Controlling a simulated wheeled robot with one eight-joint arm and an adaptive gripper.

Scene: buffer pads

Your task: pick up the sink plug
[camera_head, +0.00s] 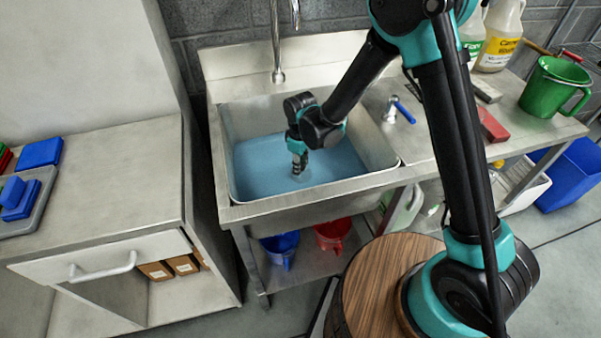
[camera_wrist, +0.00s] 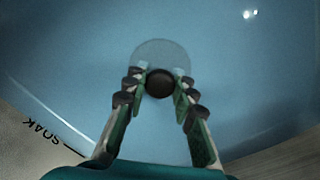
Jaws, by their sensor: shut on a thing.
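The sink (camera_head: 392,168) is a steel basin holding blue water (camera_head: 255,172). My gripper (camera_head: 298,170) reaches down into it, its fingertips at the water near the middle of the basin. In the wrist view, the sink plug (camera_wrist: 159,84) shows a dark round knob with a pale, see-through disc around it, under the blue water. My gripper's two fingers (camera_wrist: 161,72) are shut on the knob, one on each side. In the head view the plug is mostly hidden by my gripper. I cannot tell whether the plug is seated or raised.
A faucet (camera_head: 277,50) stands behind the basin. A blue-handled tool (camera_head: 403,111), a red block (camera_head: 492,126) and a green pitcher (camera_head: 553,88) are on the right counter. Blue and red buckets (camera_head: 333,232) sit below. The wrist view shows a marked line (camera_wrist: 72,153) on the basin wall.

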